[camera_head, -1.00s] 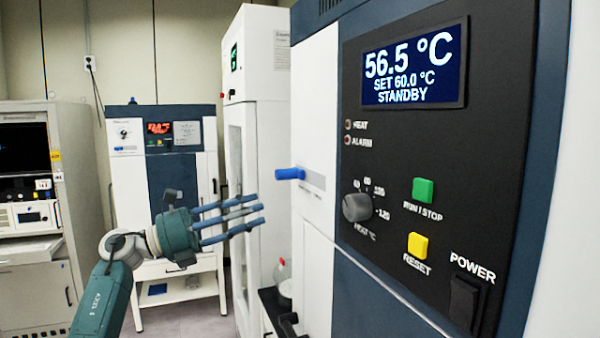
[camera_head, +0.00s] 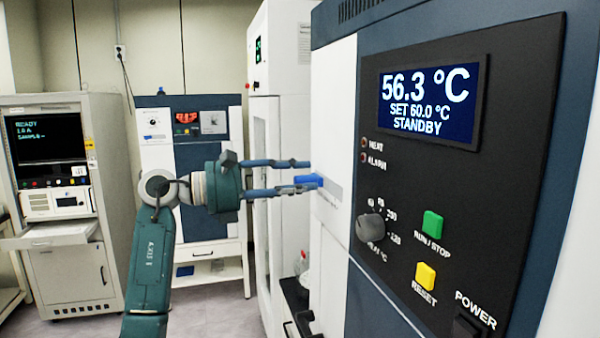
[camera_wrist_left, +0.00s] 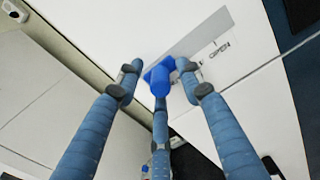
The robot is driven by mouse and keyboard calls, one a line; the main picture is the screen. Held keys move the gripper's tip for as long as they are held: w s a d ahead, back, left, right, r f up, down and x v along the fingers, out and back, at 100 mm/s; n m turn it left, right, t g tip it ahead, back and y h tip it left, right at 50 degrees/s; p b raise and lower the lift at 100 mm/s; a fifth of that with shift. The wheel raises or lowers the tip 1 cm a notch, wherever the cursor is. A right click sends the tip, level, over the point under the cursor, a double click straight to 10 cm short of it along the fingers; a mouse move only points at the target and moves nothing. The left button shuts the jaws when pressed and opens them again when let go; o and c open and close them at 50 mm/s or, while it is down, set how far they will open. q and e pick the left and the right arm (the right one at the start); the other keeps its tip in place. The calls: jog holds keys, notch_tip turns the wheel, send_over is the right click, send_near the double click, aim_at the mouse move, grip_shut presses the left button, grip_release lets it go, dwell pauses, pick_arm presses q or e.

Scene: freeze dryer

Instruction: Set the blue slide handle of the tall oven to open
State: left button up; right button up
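The blue slide handle (camera_head: 309,180) sticks out from the white side panel of the tall oven (camera_head: 334,110). It also shows in the left wrist view (camera_wrist_left: 160,76), at one end of a grey slot plate with an "OPEN" label (camera_wrist_left: 218,48) to its right. My left gripper (camera_head: 306,176) reaches in from the left with its fingertips at the handle. In the wrist view its fingers (camera_wrist_left: 158,72) are spread around the handle, the right one very close to it; contact is unclear. My right gripper is not in view.
The oven's dark control panel (camera_head: 440,200) reads 56.3 °C, set 60.0 °C, standby. A white cabinet (camera_head: 285,60) stands behind the gripper. A smaller blue-and-white unit (camera_head: 200,215) and an instrument rack (camera_head: 65,150) stand further back.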

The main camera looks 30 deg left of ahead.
pick_arm(q)
jog(key=shift+w, duration=0.15)
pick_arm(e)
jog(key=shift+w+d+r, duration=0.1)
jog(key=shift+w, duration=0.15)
pick_arm(q)
jog(key=shift+c, duration=0.5)
grip_shut()
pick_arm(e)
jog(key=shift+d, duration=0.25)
